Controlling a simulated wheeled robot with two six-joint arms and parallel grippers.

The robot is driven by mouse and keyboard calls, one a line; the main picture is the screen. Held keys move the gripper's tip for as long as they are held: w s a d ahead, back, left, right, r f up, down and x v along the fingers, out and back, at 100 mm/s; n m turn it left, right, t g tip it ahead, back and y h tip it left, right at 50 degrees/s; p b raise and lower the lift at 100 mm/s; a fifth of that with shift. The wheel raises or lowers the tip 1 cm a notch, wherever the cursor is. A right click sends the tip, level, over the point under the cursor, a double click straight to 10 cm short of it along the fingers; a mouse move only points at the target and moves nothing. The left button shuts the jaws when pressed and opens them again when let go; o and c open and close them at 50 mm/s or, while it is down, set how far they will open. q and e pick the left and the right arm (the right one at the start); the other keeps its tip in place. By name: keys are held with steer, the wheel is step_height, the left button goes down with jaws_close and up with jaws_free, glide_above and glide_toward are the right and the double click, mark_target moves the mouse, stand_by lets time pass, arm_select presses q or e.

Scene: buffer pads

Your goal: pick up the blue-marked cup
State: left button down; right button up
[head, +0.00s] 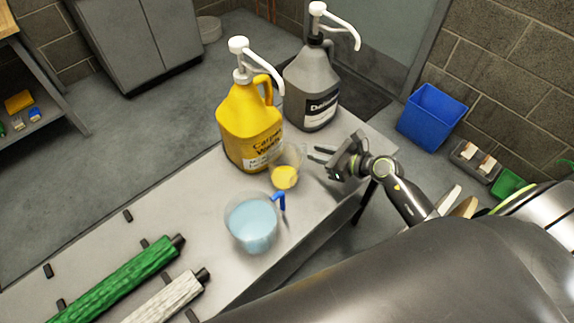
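A clear cup (252,226) with pale blue liquid and a blue handle or mark (279,201) at its right rim stands upright on the grey table (185,212). A smaller clear cup (285,174) with yellow liquid stands behind it, close to the yellow jug. My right gripper (319,155) comes in from the right above the table. Its fingers point left toward the small yellow-liquid cup. They look spread, with nothing between them. It is behind and to the right of the blue-marked cup, apart from it. My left gripper is not in view.
A yellow pump jug (248,128) and a grey pump jug (311,88) stand at the table's far end. A green roll (120,280) and a white roll (165,299) lie at the near left. A blue bin (431,116) stands on the floor at right.

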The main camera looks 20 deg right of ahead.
mark_target(304, 150)
steer(key=shift+x, duration=2.85)
steer(key=shift+s+f, duration=0.1)
steer(key=shift+f, duration=0.1)
jaws_close()
